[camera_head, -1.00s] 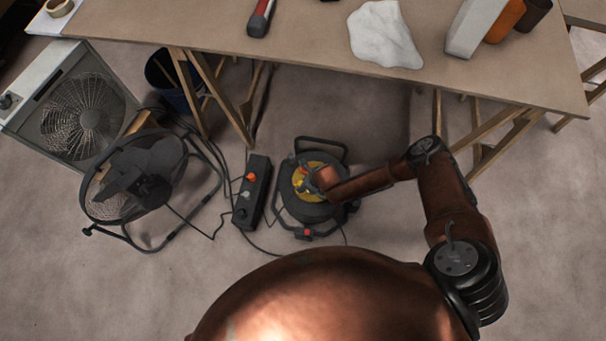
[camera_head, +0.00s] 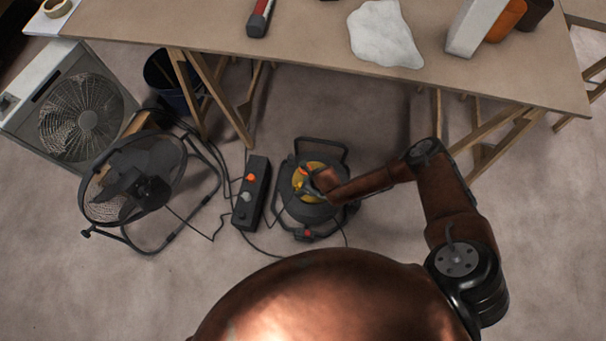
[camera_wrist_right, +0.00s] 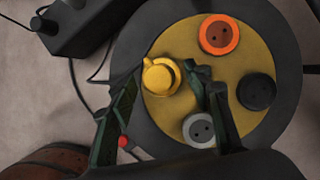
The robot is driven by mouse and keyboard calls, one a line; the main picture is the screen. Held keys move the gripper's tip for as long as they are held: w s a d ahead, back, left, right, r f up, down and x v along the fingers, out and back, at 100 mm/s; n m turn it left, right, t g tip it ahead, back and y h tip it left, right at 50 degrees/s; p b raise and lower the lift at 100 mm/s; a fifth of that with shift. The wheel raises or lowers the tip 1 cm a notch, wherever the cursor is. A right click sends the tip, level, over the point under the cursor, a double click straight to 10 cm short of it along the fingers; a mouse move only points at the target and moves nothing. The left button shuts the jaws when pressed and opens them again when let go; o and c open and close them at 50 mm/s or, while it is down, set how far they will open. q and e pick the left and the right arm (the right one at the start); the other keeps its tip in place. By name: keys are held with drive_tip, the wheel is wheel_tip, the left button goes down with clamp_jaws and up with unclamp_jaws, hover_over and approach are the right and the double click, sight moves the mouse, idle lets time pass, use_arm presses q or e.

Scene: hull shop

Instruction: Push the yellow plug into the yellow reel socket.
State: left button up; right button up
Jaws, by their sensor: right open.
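The cable reel (camera_head: 312,208) stands on the floor below the table, and its yellow face shows in the right wrist view (camera_wrist_right: 222,62). The yellow plug (camera_wrist_right: 158,78) is at the yellow reel socket on the left of that face. The plug covers most of the socket, and I cannot tell how deep it sits. My right gripper (camera_wrist_right: 165,82) is open over the reel face, with one finger on each side of the plug's near side. In the head view the right gripper (camera_head: 316,181) hides part of the reel face. My left gripper is not in view.
An orange socket (camera_wrist_right: 219,34), a black socket (camera_wrist_right: 257,92) and a grey socket (camera_wrist_right: 199,129) share the reel face. A dark power strip (camera_head: 252,194) lies left of the reel. Fans (camera_head: 138,182) stand further left. The table (camera_head: 300,52) is behind.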

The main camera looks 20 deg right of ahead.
drive_tip(key=shift+r, duration=0.1)
drive_tip(key=v, duration=1.1)
drive_tip(key=shift+r, duration=0.4)
drive_tip(key=shift+s+d, duration=0.1)
drive_tip(key=shift+d, duration=0.05)
